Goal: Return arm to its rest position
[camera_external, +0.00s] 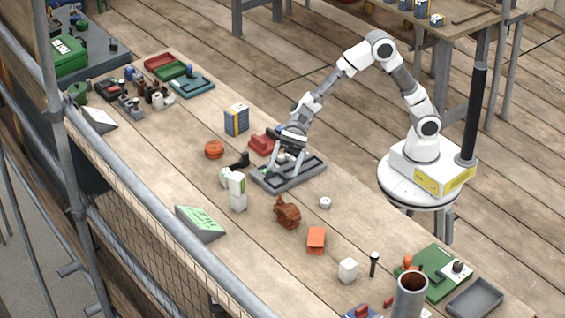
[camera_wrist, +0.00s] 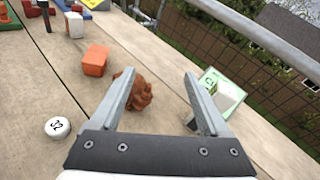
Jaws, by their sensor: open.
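My gripper (camera_external: 284,168) is low over a dark grey tray (camera_external: 315,170) on the long wooden bench. In the wrist view my gripper (camera_wrist: 159,74) has its two fingers wide apart, with nothing held between them. Beyond the fingers lie a brown lumpy object (camera_wrist: 141,92), partly behind the left finger, and an orange block (camera_wrist: 96,60). Whether the fingers touch the tray is unclear.
A red piece (camera_external: 260,144) is beside the tray. A white and green carton (camera_external: 237,192), a green-topped wedge (camera_external: 200,223) and an orange round piece (camera_external: 214,149) stand nearby. A metal railing (camera_external: 150,205) runs along the bench's left edge. The space above the bench is mostly clear.

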